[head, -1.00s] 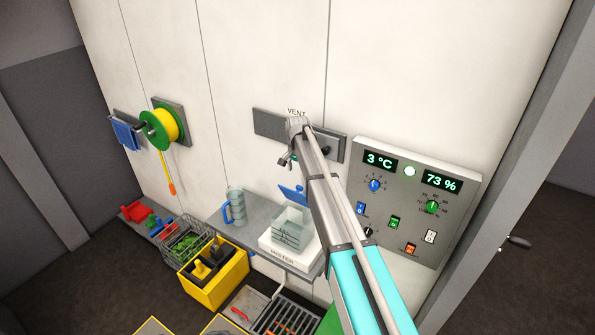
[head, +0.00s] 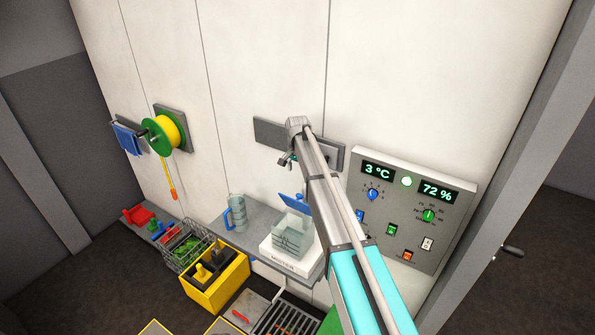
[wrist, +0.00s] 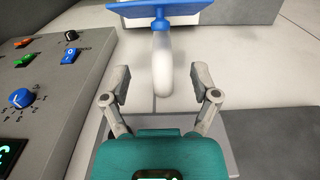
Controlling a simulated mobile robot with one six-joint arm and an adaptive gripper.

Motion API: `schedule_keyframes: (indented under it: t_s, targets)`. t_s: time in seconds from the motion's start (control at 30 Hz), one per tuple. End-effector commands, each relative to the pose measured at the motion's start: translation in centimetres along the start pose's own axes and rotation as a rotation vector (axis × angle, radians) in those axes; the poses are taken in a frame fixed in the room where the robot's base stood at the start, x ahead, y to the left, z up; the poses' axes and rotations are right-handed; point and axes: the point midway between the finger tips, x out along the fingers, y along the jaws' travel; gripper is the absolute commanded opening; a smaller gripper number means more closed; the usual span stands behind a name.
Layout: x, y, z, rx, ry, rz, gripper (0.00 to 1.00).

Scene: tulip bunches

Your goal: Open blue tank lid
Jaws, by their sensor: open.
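The blue tank lid (head: 292,204) stands tilted up at the back of the clear tank (head: 291,240), which sits on the white mister base (head: 285,258). In the wrist view the blue lid (wrist: 165,10) shows at the top edge, with a pale rounded piece (wrist: 162,65) below it. My gripper (wrist: 160,85) is open, its two fingers apart on either side of the lower end of that piece in the picture. I cannot tell whether they touch it. In the head view my gripper (head: 287,160) is small, partly hidden by my arm, and above the lid.
A control panel (head: 400,230) with knobs and switches is on the wall at right. A blue-grey jug (head: 237,213) stands left of the tank on the grey shelf (head: 262,220). A yellow caddy (head: 218,290) is below.

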Motion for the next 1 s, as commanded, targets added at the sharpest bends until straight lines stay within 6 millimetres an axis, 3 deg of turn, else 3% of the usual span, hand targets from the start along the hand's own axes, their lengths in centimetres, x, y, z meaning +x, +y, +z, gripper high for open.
schedule_keyframes:
  t_s: [0.07, 0.43, 1.0]
  targets:
    - [0.0, 0.0, 0.0, 0.000, 0.000, 0.000, 0.70]
    - [0.8, 0.0, 0.6, -0.139, 0.039, 0.019, 0.02]
    - [3.2, -0.1, 2.7, -0.826, 0.189, 0.178, 0.00]
